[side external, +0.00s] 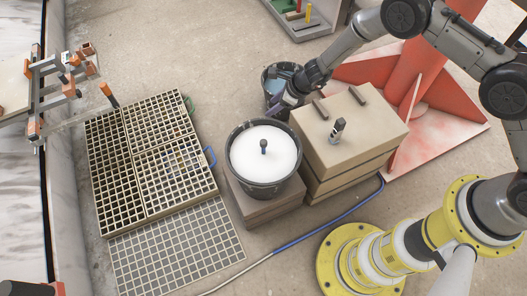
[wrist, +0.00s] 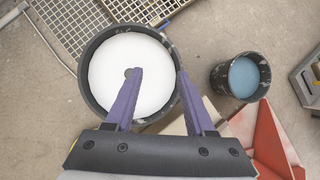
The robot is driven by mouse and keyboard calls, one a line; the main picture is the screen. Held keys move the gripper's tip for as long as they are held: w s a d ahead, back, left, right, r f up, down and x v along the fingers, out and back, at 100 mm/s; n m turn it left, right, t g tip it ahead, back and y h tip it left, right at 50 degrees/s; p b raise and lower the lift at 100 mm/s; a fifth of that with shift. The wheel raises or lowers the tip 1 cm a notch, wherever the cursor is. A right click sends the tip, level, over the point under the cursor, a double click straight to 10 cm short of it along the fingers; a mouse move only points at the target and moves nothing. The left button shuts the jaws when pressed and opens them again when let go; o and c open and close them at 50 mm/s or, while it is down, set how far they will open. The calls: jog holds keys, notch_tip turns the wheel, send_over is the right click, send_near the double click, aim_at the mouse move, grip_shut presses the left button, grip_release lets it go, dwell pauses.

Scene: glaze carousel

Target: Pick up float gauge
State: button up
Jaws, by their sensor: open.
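The float gauge, a small dark stick with a rounded knob (side external: 263,146), stands upright in white liquid (side external: 262,162) in a black bucket (side external: 237,180). In the wrist view the gauge's knob (wrist: 128,72) shows beside my left finger's tip, partly covered by it. My gripper (side external: 283,106) has purple fingers and is at the bucket's back right rim in the side view. In the wrist view my gripper (wrist: 160,74) is open, its fingers apart, with nothing between them. The gauge lies outside the gap, to its left. The height of the fingers above the liquid is unclear.
A second bucket with blue liquid (side external: 275,84) stands behind. A beige block stack (side external: 372,132), with dark bars and a small dark-topped object (side external: 338,128) on it, stands right of the white bucket. Grid racks (side external: 152,160) lie left. A blue hose (side external: 310,230) crosses the floor.

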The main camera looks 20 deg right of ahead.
jog(key=g, duration=0.2)
send_near(263, 151)
jog(key=shift+w+d+x, duration=0.1)
jog(key=shift+d+x, duration=0.05)
jog(key=shift+x, duration=1.7)
jog(key=shift+w+d+x, duration=0.1)
jog(key=shift+x, duration=1.75)
jog(key=shift+w+d+x, duration=0.1)
jog(key=shift+d+x, duration=0.05)
jog(key=shift+x, duration=1.7)
jog(key=shift+f, duration=0.1)
grip_shut()
